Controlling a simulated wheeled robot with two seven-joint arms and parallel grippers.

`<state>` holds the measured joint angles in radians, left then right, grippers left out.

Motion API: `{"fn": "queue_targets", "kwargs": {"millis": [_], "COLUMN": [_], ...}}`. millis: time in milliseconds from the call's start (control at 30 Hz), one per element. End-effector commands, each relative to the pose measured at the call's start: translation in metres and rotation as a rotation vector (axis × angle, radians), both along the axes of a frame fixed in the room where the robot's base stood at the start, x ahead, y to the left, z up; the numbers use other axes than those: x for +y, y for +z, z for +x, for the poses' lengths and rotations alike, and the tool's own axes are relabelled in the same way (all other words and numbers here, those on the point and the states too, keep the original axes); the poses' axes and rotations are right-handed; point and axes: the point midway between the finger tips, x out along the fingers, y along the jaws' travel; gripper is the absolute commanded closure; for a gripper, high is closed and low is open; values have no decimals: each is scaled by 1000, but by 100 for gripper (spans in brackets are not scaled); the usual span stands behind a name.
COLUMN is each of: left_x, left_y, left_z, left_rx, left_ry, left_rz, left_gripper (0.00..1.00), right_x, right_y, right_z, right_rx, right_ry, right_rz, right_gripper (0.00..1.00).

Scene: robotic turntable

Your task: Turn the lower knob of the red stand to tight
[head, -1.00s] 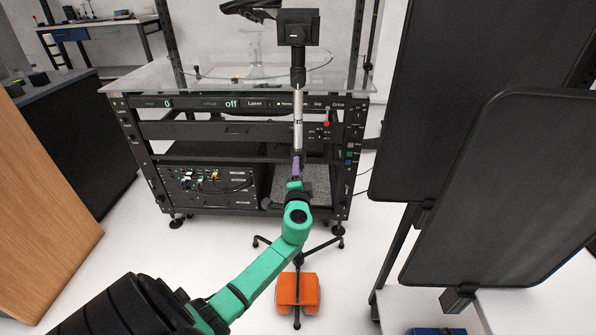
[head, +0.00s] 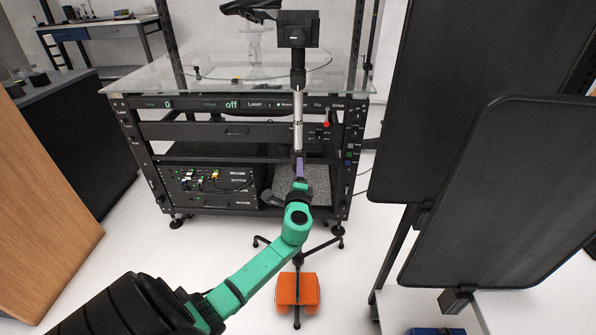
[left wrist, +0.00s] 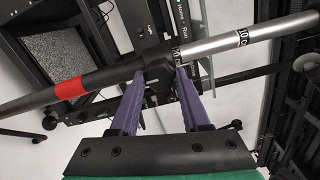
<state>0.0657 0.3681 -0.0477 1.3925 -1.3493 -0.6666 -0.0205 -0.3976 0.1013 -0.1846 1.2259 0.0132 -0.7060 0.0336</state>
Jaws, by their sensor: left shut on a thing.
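The stand is a slim upright pole (head: 298,122) with a silver upper tube, a black lower tube and dark tripod legs. In the left wrist view it crosses slantwise, with a red band (left wrist: 71,91) on its black tube and length marks on its silver tube (left wrist: 228,41). A black collar with the lower knob (left wrist: 157,72) sits where the tubes meet. My left gripper (head: 300,163) has purple fingers that reach this joint. In the left wrist view its fingertips (left wrist: 161,73) are shut on the knob, largely hiding it. My right gripper is out of view.
A black rack with a glass top (head: 165,75) stands behind the pole. Large dark panels (head: 500,190) fill the right side. An orange weight (head: 298,289) lies at the tripod's foot. A wooden panel (head: 45,205) is at the left; white floor lies between.

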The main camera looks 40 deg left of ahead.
Motion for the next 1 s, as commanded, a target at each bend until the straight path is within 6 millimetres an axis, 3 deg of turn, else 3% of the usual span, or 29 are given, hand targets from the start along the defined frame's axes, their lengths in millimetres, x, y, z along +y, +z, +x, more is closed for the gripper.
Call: {"fn": "queue_targets", "kwargs": {"millis": [167,200,267,300,667,767,1000], "left_x": [-1,-1,-1,-1,-4,-13,-55], "left_y": [-3,-3,-3,-2,-1,-1,-2], "left_z": [0,0,0,0,-4,-15,-69], "left_rx": [6,6,5,5,2,3,5], "left_ry": [-2,-2,-2,-2,-3,-3,-3], "left_rz": [0,0,-1,0,0,0,-4], "left_gripper": [100,50,27,24,24,24,24], "right_x": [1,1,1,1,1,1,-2], "right_y": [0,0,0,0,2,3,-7], "right_z": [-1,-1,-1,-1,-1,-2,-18], "right_rx": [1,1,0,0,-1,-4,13], "right_ry": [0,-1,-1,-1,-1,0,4], "right_rz": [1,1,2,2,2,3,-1], "right_gripper": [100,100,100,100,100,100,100]}}
